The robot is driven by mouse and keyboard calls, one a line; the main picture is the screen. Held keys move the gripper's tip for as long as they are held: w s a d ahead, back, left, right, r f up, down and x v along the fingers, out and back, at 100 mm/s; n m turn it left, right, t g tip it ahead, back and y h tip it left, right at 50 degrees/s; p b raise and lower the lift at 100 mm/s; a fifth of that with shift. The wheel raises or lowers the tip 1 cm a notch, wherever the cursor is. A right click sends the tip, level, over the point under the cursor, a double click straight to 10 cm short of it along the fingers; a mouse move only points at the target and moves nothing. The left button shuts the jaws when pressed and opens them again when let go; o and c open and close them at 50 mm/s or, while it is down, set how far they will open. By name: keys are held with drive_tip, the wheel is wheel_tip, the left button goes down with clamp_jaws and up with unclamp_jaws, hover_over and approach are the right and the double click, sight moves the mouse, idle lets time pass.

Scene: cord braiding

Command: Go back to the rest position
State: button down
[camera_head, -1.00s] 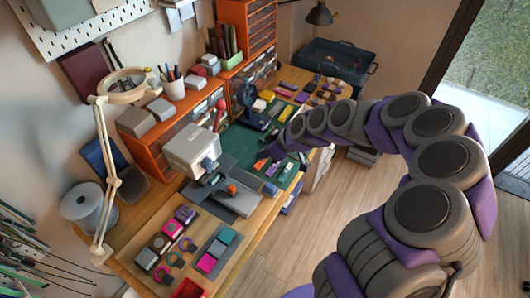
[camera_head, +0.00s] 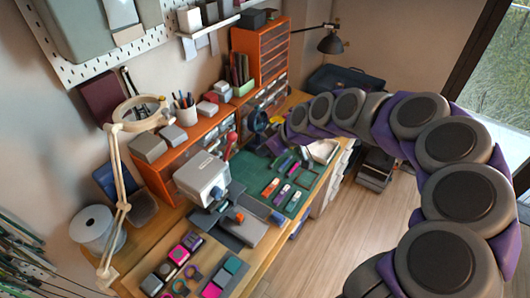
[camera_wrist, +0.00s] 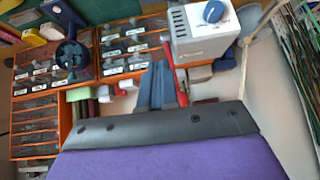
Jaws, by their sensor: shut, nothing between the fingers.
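My gripper (camera_wrist: 161,86) shows in the wrist view as dark blue-grey fingers close together, with nothing between them. In the head view my purple and grey arm arches in from the right, and its end (camera_head: 276,143) is over the far part of the workbench, above the green mat (camera_head: 298,200). The fingertips are small there. In the wrist view the fingers lie in front of orange drawer units (camera_wrist: 120,50), beside the white machine with a blue knob (camera_wrist: 200,32). I cannot tell whether they touch anything.
The white machine also shows on the bench in the head view (camera_head: 203,178). A cream lamp arm (camera_head: 117,175) and a white spool (camera_head: 92,226) stand at the left. Coloured blocks (camera_head: 193,240) lie at the front.

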drive_tip(key=shift+a, duration=0.15)
drive_tip(key=s+r+m+g+h, duration=0.1)
drive_tip(key=s+r, duration=0.1)
drive_tip(key=s, duration=0.5)
drive_tip(key=s+r+m+g+h, duration=0.1)
drive_tip(key=s+r, duration=0.2)
drive_tip(key=s, duration=0.4)
drive_tip(key=s+d+f+m+g+h, duration=0.1)
drive_tip(key=s+d+m, duration=0.3)
drive_tip(key=s, duration=0.8)
drive_tip(key=s+d+f+m+g+h, duration=0.1)
drive_tip(key=s+d+m+g+h, duration=0.2)
drive_tip(key=s, duration=0.9)
drive_tip(key=d+m, duration=0.1)
drive_tip(key=d, duration=0.2)
drive_tip(key=shift+s+m+h, duration=0.3)
drive_tip(key=shift+s, duration=0.1)
